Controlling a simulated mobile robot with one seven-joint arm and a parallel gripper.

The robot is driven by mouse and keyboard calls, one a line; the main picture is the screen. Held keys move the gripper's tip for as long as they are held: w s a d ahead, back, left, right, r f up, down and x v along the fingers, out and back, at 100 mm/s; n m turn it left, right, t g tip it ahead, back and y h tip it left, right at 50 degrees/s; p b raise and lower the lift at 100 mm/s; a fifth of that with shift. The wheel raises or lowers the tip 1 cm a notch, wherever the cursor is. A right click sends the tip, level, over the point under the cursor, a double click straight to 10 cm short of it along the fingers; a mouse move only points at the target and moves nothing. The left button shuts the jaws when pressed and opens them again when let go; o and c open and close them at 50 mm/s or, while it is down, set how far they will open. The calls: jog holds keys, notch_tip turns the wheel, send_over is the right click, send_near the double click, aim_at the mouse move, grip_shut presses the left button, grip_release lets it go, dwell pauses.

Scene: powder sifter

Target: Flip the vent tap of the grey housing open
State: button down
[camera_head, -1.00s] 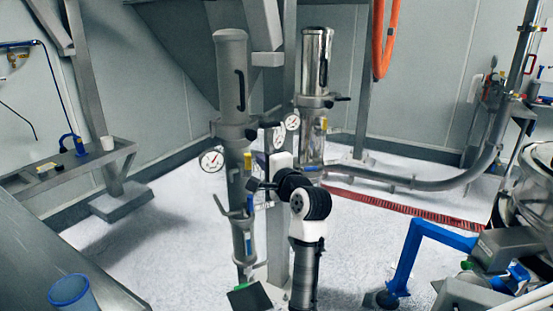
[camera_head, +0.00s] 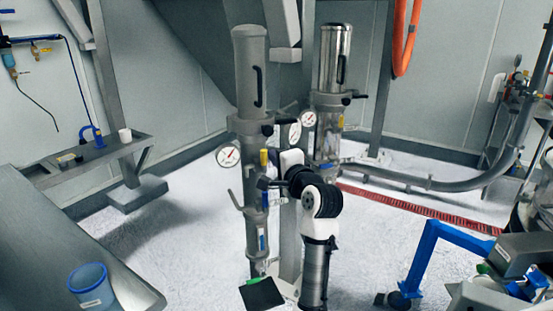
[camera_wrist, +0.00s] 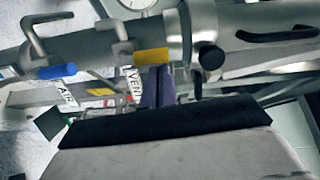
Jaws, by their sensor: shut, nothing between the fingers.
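The grey housing (camera_head: 250,75) is a tall upright cylinder in the head view; it lies across the top of the wrist view (camera_wrist: 95,50). Its yellow vent tap handle (camera_head: 264,157) points along the housing. In the wrist view the yellow handle (camera_wrist: 151,57) has a white VENT tag (camera_wrist: 133,83) beside it. A blue tap handle (camera_wrist: 57,72) with an AIR tag (camera_wrist: 69,97) sits to its left. My gripper (camera_wrist: 158,88) is shut and empty, just below the yellow handle in the wrist view; whether it touches cannot be told. In the head view it is mostly hidden by my wrist.
A shiny second cylinder (camera_head: 331,60) stands right of the housing. Pressure gauges (camera_head: 228,155) stick out near it. A blue cup (camera_head: 91,284) stands on the left bench. A blue frame (camera_head: 430,245) is at right. The floor left of the housing is clear.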

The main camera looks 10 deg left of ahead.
jog(key=shift+s+a+r+n, duration=0.1)
jog(key=shift+a+n, duration=0.05)
jog(key=shift+n, duration=0.25)
jog(key=n, duration=0.1)
jog(key=s+a+n, duration=0.1)
jog(key=n, duration=0.1)
jog(key=shift+a+r, duration=0.1)
jog(key=s+a+f+n+b, duration=0.1)
jog(key=n, duration=0.3)
jog(key=a+f+n+b, duration=0.1)
jog(key=n, duration=0.3)
jog(key=s+a+n+b, duration=0.1)
jog(key=a+n+b, duration=0.1)
jog(key=n, duration=0.1)
jog(key=shift+s+f+n+h, duration=0.3)
jog(key=shift+f+n+h, duration=0.1)
jog(key=shift+r, duration=0.1)
dwell(0.5)
